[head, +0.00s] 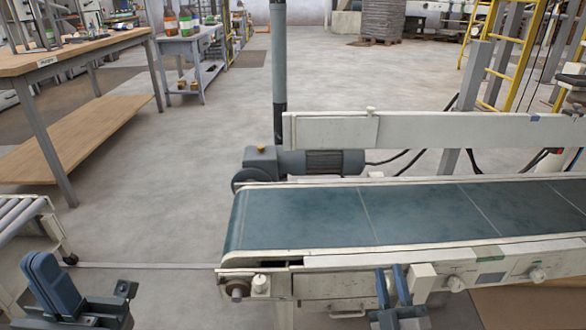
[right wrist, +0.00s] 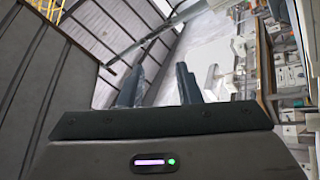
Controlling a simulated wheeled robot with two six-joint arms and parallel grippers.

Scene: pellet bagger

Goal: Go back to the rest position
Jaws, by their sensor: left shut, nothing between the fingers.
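My left gripper (head: 42,265) is at the lower left of the head view. Its blue-grey fingers are together with nothing between them. My right gripper (head: 390,272) is at the bottom of the head view, in front of the conveyor's near side rail. Its two blue fingers stand apart with an empty gap. In the right wrist view the fingers of the right gripper (right wrist: 158,82) also show apart and empty. Whether they touch the rail I cannot tell.
A conveyor with a green belt (head: 330,215) runs across the right half, its knobbed rail facing me. A roller stand (head: 22,215) is at the left. A wooden workbench (head: 80,52) stands behind it. Open floor (head: 170,175) lies between bench and conveyor.

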